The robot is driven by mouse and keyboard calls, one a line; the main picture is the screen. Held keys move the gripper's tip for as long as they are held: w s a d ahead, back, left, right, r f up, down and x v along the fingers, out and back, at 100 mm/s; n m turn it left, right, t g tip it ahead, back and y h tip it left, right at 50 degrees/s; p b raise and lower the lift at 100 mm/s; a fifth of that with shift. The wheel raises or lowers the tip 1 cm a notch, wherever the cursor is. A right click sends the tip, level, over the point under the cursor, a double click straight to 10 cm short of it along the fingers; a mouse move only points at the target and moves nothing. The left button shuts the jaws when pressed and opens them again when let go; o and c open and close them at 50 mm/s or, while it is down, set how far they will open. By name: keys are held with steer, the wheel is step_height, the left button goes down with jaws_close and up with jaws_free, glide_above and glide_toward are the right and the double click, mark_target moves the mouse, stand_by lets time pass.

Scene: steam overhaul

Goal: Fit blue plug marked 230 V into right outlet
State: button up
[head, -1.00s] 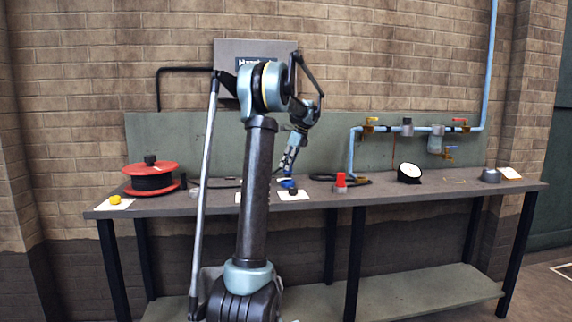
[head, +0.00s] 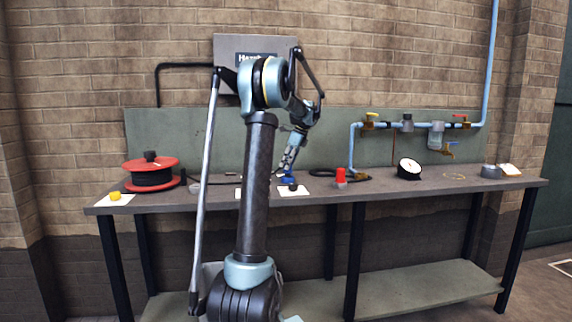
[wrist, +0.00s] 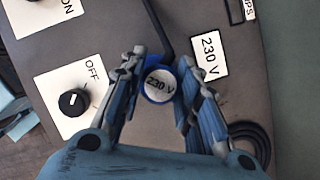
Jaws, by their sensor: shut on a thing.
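The blue plug (wrist: 159,84) has a round white face marked "230 V" and a black cable leaving it at the top of the wrist view. My gripper (wrist: 160,82) is shut on it, with a finger on each side. In the head view my gripper (head: 289,172) is low at the bench top, with a bit of blue at its fingertips. A white label "230 V" (wrist: 208,59) lies right of the plug in the wrist view. I cannot make out the right outlet; the area under the plug is hidden.
A black cable coil (wrist: 252,140) lies right. On the bench (head: 400,190) stand a red-topped part (head: 341,175), a gauge (head: 409,169) and a red reel (head: 151,171).

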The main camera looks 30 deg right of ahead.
steer(key=shift+f, duration=0.95)
steer(key=o, duration=1.2)
steer(key=shift+o, duration=0.2)
steer(key=v, duration=1.2)
steer(key=s+a+f+n, duration=0.2)
steer(key=s+a+n, duration=0.2)
steer(key=a, duration=0.6)
steer(key=s+a+f+n+g+h, duration=0.1)
steer(key=s+a+f+n, duration=0.3)
steer(key=a, duration=0.6)
steer(key=s+a+f+n, duration=0.1)
steer(key=s+a+n, duration=0.4)
steer(key=a, duration=0.5)
steer(key=s+a+f+n+h, duration=0.1)
steer(key=s+a+f+n, duration=0.6)
steer(key=s+f, duration=0.4)
steer(key=s+a+f+n+h, duration=0.1)
steer(key=s+a+f+n, duration=0.6)
steer(key=s+f, duration=0.5)
steer(key=shift+s+f+n, duration=0.3)
steer(key=shift+n, duration=0.1)
